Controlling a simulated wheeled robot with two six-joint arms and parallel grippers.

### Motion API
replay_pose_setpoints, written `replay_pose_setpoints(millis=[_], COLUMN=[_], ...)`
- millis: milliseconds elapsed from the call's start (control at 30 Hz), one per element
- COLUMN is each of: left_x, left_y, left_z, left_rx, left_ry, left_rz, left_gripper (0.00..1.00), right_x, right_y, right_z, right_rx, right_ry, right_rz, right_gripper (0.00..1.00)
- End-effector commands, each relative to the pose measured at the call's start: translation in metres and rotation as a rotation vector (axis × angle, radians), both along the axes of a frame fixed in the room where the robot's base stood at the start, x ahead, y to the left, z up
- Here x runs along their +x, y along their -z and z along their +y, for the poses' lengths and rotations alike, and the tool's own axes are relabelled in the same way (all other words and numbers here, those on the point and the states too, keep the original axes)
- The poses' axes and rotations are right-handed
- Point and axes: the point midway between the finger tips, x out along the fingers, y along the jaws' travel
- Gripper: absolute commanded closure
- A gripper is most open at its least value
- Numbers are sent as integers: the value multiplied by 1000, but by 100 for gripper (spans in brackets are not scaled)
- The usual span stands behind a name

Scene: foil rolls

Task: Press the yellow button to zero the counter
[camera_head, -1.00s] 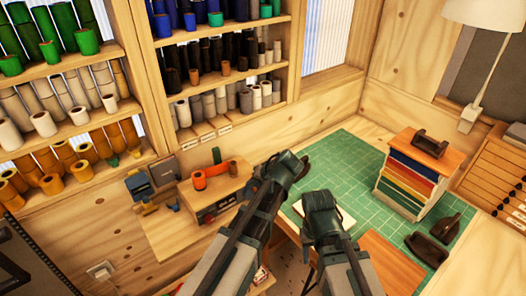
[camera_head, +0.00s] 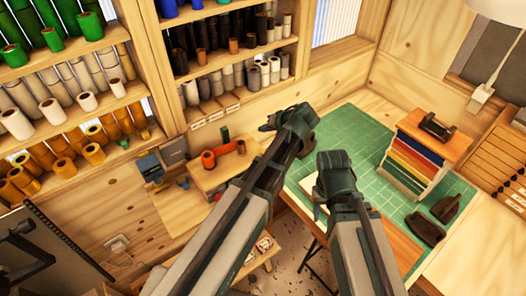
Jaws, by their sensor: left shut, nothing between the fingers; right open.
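No yellow button can be made out in the head view. A wooden stand (camera_head: 222,173) with an orange-red roll (camera_head: 208,159) on top is at the left end of the bench. My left gripper (camera_head: 290,118) is shut and empty, to the right of and above the stand in the picture, seemingly touching nothing. My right gripper (camera_head: 334,166) is open and empty, over the near left part of the green cutting mat (camera_head: 355,133).
Shelves of coloured rolls (camera_head: 78,105) fill the left and back walls. A small rack of coloured sheets (camera_head: 418,152) stands on the mat at right, with dark objects (camera_head: 424,229) in front of it.

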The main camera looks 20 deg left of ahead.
Motion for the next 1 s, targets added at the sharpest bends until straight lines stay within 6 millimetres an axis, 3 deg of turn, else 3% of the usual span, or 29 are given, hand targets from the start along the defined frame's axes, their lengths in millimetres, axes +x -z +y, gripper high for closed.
replay_pose_setpoints(millis=[267,700,1000], left_x=[0,0,0], left_y=[20,78,88], left_z=[0,0,0], left_rx=[0,0,0], left_ry=[0,0,0], left_rz=[0,0,0], left_gripper=[100,100,100], right_x=[0,1,1], right_y=[20,78,88], right_z=[0,0,0], right_rx=[0,1,0], right_ry=[2,4,2], right_rz=[-1,-3,-3], right_gripper=[50,50,50])
